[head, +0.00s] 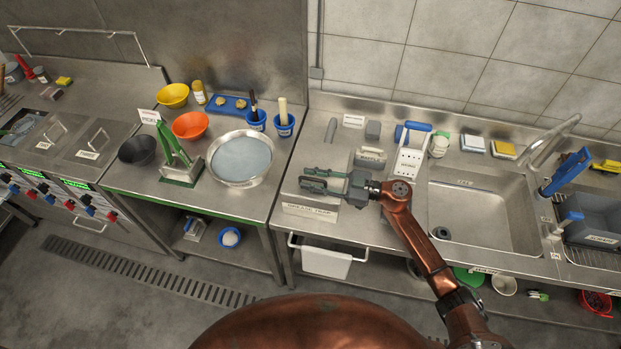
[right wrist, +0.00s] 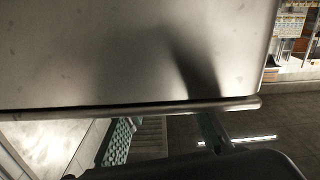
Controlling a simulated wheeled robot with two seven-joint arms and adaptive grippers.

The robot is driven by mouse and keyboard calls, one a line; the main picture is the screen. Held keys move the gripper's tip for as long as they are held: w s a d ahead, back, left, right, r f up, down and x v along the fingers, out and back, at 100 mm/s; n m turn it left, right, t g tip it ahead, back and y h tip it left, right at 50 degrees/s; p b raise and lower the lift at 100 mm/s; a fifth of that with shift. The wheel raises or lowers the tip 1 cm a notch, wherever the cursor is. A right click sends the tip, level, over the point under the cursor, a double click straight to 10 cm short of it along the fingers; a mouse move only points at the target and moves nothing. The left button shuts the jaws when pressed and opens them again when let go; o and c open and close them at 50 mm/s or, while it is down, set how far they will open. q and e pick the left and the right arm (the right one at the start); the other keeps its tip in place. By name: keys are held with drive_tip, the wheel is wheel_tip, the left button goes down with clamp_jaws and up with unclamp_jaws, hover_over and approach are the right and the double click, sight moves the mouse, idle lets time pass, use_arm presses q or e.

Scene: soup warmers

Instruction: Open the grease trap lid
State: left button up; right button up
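A white label reading "GREASE TRAP" (head: 310,211) lies near the front edge of the steel counter, left of the sink. I cannot make out the outline of the lid or whether it is raised. My right gripper (head: 312,181) is over the counter just behind this label, pointing left. Its two green-grey fingers are apart with nothing seen between them. In the right wrist view the fingers (right wrist: 165,136) show apart near the edge of a large steel surface (right wrist: 130,50); I cannot tell whether they touch it. My left gripper is not in view.
The sink (head: 483,215) is right of my gripper. A perforated white-and-blue tool (head: 411,161) and a small grey box (head: 370,157) stand behind it. A large steel bowl (head: 240,158) stands to the left. A white cloth (head: 326,262) hangs on the front rail.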

drive_tip(key=shift+a, duration=0.25)
clamp_jaws()
idle(0.6)
